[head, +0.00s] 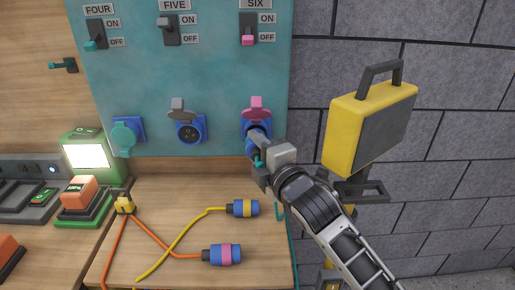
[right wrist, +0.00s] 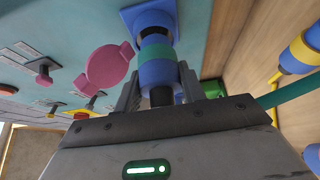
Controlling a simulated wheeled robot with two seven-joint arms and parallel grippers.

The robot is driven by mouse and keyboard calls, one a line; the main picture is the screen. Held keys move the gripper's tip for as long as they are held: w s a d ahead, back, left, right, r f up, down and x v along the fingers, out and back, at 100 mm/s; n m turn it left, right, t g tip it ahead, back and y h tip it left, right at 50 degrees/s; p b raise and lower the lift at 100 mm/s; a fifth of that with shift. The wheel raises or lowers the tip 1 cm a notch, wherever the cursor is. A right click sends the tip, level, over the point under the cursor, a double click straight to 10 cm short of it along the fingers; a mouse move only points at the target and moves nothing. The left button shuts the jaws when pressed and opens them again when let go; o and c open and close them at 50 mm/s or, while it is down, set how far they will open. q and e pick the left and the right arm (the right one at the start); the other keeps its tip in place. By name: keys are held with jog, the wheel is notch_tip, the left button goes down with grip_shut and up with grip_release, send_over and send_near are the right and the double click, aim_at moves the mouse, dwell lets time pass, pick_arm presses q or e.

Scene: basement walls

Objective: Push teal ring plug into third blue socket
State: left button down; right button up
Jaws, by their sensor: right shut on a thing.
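The teal ring plug (right wrist: 157,52) is a blue cylinder with a teal band, held between the fingers of my right gripper (right wrist: 161,84) in the right wrist view. Its front end is lined up with the third blue socket (right wrist: 133,17) and meets its opening; how deep it sits I cannot tell. The socket's pink lid (right wrist: 106,68) is flipped open. In the head view my right gripper (head: 265,163) is at this socket (head: 247,127) and hides most of the plug. A teal cable (right wrist: 292,92) runs off to the right. My left gripper is not in view.
The teal panel (head: 222,85) also has a grey-lidded socket (head: 190,133) and a teal-lidded one (head: 128,133), with switches above. Plugs with a yellow ring (head: 243,208) and a pink ring (head: 222,255) lie on the bench. A yellow lamp (head: 345,135) stands right of my arm.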

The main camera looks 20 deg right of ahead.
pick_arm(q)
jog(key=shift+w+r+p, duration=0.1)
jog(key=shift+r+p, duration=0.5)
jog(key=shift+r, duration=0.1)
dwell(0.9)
pick_arm(e)
jog(key=shift+w+d, duration=0.15)
jog(key=shift+w, duration=0.35)
dwell(0.4)
jog(key=o, duration=1.1)
jog(key=shift+o, duration=0.2)
jog(key=shift+s+d+f, duration=0.15)
jog(key=shift+s+d, duration=0.05)
jog(key=shift+s, duration=0.9)
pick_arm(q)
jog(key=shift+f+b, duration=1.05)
pick_arm(e)
jog(key=s+d, duration=0.2)
jog(key=s, duration=1.1)
jog(key=shift+s+d+r, duration=0.2)
jog(key=shift+s+d, duration=0.05)
jog(key=shift+d, duration=0.1)
